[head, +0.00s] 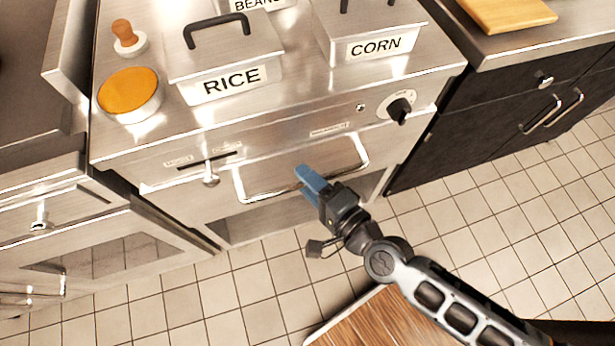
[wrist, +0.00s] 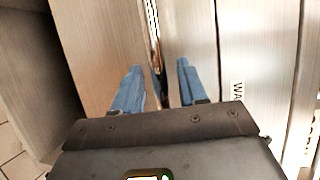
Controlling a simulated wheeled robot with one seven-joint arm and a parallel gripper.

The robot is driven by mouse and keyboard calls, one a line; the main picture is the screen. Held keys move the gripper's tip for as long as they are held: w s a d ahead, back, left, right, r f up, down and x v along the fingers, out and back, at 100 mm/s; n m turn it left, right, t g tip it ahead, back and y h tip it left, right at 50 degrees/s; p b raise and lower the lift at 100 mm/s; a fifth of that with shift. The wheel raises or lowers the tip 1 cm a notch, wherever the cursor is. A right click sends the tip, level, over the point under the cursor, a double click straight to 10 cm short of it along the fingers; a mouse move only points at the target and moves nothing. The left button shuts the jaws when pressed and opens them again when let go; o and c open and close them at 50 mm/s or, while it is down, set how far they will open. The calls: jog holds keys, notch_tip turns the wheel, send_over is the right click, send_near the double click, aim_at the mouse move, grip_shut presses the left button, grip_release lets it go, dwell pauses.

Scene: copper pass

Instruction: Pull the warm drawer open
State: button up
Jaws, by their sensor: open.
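The warm drawer (head: 268,168) is a steel front below the counter edge, and it looks closed. Its handle (head: 268,194) is a wide, shiny bar standing out from the front. My gripper (head: 304,174) is at the middle of the handle, its blue fingers pointing at the drawer. In the wrist view, my gripper (wrist: 158,82) is open, and the handle (wrist: 153,30) runs between the two fingers with a gap on each side. Part of the drawer's label (wrist: 237,95) shows right of the fingers.
Steel bins marked RICE (head: 232,82) and CORN (head: 375,46) stand on the counter above. A round dial (head: 399,108) is right of the drawer, and a small slider knob (head: 210,179) is left. An open shelf lies below. A wooden surface (head: 385,325) is at the bottom.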

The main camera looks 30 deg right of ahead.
jog(key=shift+w, duration=0.2)
grip_shut()
dwell(0.3)
